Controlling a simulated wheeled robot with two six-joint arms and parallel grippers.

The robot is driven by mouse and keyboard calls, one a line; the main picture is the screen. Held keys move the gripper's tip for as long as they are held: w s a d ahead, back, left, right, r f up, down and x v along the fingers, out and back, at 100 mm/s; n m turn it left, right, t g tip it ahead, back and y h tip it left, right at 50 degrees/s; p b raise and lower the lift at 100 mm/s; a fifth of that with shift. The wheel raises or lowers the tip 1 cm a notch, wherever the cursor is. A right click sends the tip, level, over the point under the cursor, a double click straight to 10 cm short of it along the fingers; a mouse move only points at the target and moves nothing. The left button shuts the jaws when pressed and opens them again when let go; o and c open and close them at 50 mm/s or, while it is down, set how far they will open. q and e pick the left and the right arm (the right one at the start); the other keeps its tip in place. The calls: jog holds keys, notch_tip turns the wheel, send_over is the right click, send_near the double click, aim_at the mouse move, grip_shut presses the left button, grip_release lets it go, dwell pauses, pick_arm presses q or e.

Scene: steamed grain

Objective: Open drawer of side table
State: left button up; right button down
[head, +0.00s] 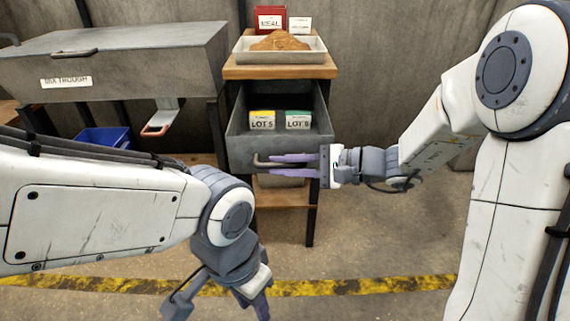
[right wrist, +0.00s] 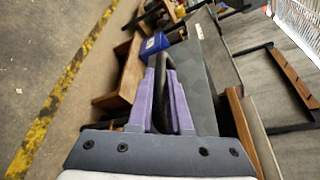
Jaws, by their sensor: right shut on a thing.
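The side table (head: 279,72) has a wooden top and dark legs. Its grey metal drawer (head: 235,150) is pulled out toward me, and its inside shows from above. Two boxes stand in the drawer, a yellow-topped one (head: 262,120) marked LOT 5 and a green-topped one (head: 298,120) with a similar label. My right gripper (head: 275,161) is at the drawer's front, its purple fingers shut on the dark drawer handle (head: 262,162). The right wrist view shows the handle (right wrist: 161,75) between the fingers. My left gripper (head: 215,305) hangs low in front, empty; its finger gap is unclear.
A tray of brown grain (head: 320,44), a red box (head: 269,19) and a white card (head: 300,24) are on the tabletop. A large grey bin (head: 120,62) stands left, with a blue crate (head: 103,137) below. A yellow floor stripe (head: 350,286) crosses open floor in front.

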jog(key=shift+s+a, duration=0.1)
jog(key=shift+s, duration=0.05)
jog(key=c, duration=0.8)
grip_release()
jog(key=shift+a, duration=0.1)
jog(key=shift+c, duration=0.2)
jog(key=shift+d, duration=0.2)
jog(key=shift+d+r, duration=0.1)
jog(key=shift+d, duration=0.25)
jog(key=p+v, duration=0.2)
jog(key=v, duration=0.7)
jog(key=shift+s+d, duration=0.2)
jog(key=shift+d, duration=0.05)
